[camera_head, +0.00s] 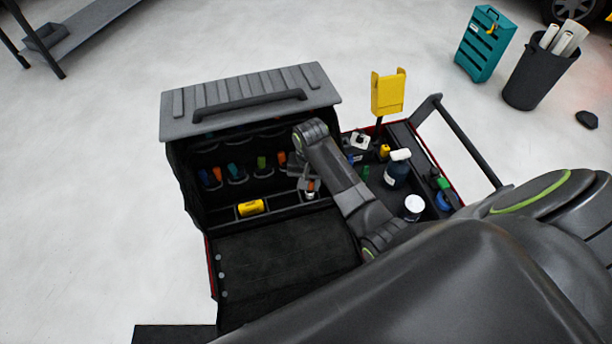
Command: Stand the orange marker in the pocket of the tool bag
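The open black tool bag (187,190) has a grey lid (240,98) with a dark handle. Several coloured tops stand in its inner pockets: an orange one (217,175), a green one (261,163) and another orange one (282,159) among them. I cannot tell which of the orange items is a marker. My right arm reaches in from the right, and my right gripper (309,186) points down at the bag's right front compartments. A small orange-and-white piece (310,190) shows at its fingertips; whether it is gripped is too small to tell. My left gripper is not in view.
A yellow block (251,207) lies in a front compartment. To the right, a tray (437,160) holds bottles, a white-lidded jar (413,205) and a yellow holder (388,93) on a post. A teal case (484,45) and dark bin (535,75) stand behind.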

